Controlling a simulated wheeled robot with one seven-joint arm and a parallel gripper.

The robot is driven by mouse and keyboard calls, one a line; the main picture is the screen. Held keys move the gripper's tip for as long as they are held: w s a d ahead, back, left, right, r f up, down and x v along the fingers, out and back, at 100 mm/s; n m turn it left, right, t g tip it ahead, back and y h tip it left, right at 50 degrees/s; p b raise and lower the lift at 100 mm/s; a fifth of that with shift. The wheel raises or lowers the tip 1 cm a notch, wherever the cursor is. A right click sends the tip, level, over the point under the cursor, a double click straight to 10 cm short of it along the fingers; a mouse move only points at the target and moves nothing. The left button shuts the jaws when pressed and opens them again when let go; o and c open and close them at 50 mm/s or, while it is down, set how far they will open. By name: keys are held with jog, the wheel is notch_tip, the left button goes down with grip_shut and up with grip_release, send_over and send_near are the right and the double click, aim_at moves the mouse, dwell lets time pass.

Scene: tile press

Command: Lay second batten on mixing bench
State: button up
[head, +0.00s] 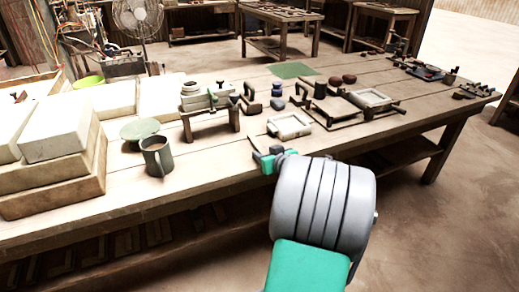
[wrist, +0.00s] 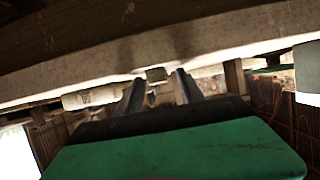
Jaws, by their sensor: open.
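The long wooden bench (head: 100,218) runs across the head view. I cannot tell whether it is the mixing bench, and I cannot make out a batten for certain. My gripper (head: 268,158) is at the bench's near edge in the head view, largely hidden behind my own grey and green arm. In the wrist view my gripper (wrist: 160,86) has its two dark fingers apart. A small dark block (wrist: 156,75) shows between and beyond the fingertips; I cannot tell if it is touched. A pale beam (wrist: 230,48) crosses above the fingers.
Stacked pale blocks (head: 65,130) fill the bench's left end, with a grey mug (head: 156,156) beside them. A low wooden stand (head: 210,128), a pale tray (head: 289,125) and a framed mould (head: 370,98) stand along the middle. Bare planks lie at the front left.

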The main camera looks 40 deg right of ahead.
grip_shut()
dwell(0.4)
